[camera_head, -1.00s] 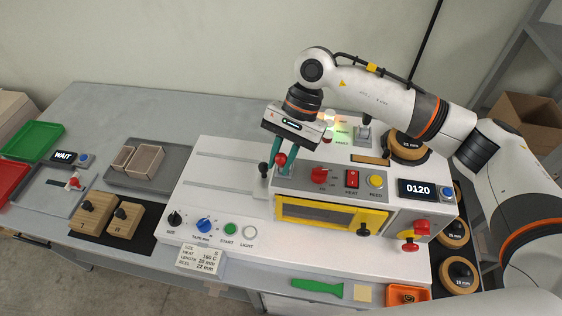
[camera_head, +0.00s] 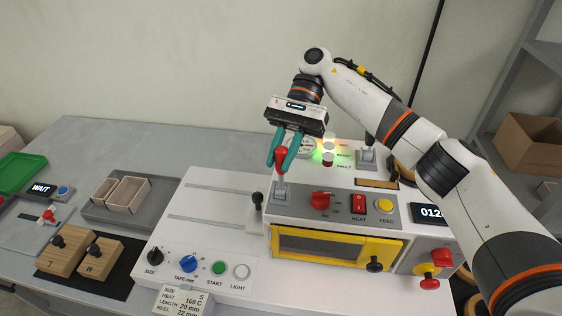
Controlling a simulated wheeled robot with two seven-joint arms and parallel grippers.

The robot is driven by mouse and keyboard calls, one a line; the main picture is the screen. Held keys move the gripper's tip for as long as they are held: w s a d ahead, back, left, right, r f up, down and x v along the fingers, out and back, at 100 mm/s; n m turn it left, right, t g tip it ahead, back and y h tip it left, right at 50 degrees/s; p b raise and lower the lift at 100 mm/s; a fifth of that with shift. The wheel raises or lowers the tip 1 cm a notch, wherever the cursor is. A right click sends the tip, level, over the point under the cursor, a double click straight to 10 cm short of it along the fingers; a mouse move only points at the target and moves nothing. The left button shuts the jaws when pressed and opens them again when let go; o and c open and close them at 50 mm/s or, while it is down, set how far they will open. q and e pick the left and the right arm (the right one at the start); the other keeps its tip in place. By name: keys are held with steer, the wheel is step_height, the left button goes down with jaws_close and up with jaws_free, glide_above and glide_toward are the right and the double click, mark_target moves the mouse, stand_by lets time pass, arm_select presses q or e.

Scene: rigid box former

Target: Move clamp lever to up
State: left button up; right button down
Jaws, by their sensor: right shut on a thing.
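A lever with a red knob (camera_head: 281,158) and a grey metal stem stands near upright at the left end of the machine's grey control panel. My right gripper (camera_head: 283,153) comes down from above, with its teal fingers shut on the red knob. The fingers hide the knob's sides. The knob is well above the lever's base plate (camera_head: 279,194). My left gripper is not in view.
A black-knobbed post (camera_head: 257,199) stands just left of the lever. A red rotary switch (camera_head: 321,200), a HEAT switch (camera_head: 358,204) and a yellow FEED button (camera_head: 384,205) lie to the right. A yellow-framed window (camera_head: 335,246) is below. The white slotted deck (camera_head: 208,205) is clear.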

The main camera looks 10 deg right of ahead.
steer(key=shift+w+r, duration=0.1)
steer(key=shift+r, duration=0.05)
steer(key=c, duration=1.3)
jaws_free()
steer(key=shift+o, duration=0.2)
steer(key=shift+w+d+r, duration=0.35)
steer(key=shift+w, duration=0.15)
steer(key=p+v, duration=0.1)
steer(key=v, duration=0.2)
steer(key=shift+w+d+r, duration=0.15)
steer(key=shift+w+r, duration=0.1)
steer(key=shift+w+d+r+p, duration=0.2)
steer(key=shift+r+p, duration=0.1)
steer(key=shift+p, duration=0.85)
steer(key=shift+p+v, duration=0.75)
steer(key=shift+p, duration=0.3)
